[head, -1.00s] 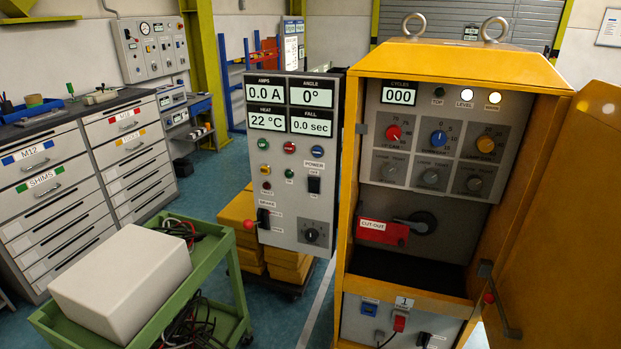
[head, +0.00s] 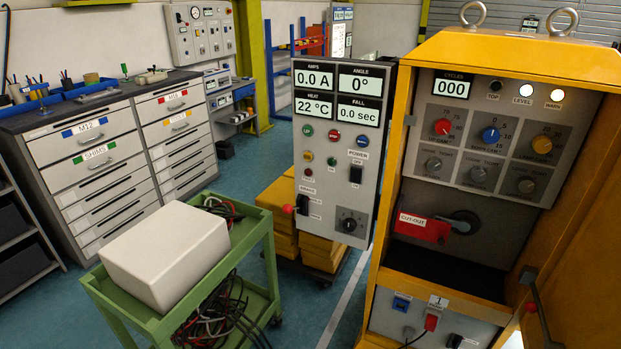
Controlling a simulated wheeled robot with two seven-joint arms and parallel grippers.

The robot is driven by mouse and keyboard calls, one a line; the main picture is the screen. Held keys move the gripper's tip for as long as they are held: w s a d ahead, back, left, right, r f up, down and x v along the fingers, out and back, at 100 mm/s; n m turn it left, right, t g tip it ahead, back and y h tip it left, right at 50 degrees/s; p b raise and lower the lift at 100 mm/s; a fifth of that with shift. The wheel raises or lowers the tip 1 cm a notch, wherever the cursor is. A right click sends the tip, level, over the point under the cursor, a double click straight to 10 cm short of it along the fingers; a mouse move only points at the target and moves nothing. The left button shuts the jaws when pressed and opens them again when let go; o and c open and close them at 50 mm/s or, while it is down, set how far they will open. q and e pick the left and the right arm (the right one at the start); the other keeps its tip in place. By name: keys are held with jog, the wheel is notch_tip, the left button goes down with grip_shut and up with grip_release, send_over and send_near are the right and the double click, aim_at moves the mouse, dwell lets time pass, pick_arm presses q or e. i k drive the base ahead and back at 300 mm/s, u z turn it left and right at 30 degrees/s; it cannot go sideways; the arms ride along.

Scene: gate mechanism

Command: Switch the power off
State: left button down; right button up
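The grey control panel (head: 342,215) stands upright left of the yellow cabinet. On it, a black rocker switch (head: 356,174) sits under the POWER label (head: 358,154). The small print by it is too blurred to be sure of the rocker's position. The panel's displays (head: 338,92) are lit and read 0.0 A, 0°, 22 °C and 0.0 sec. A black lever with a red knob (head: 289,210) is at the lower left of the panel, and a black dial (head: 349,225) is at its lower right. Neither of my grippers is in view.
The open yellow cabinet (head: 388,215) stands at the right, with a red CUT-OUT piece (head: 422,228) inside. A green cart (head: 263,243) with a white box (head: 165,253) stands front left. Drawer cabinets (head: 97,180) line the left. Blue floor shows between cart and drawers.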

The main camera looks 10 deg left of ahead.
aim_at(356, 173)
jog(key=i, duration=0.6)
jog(key=z, duration=1.05)
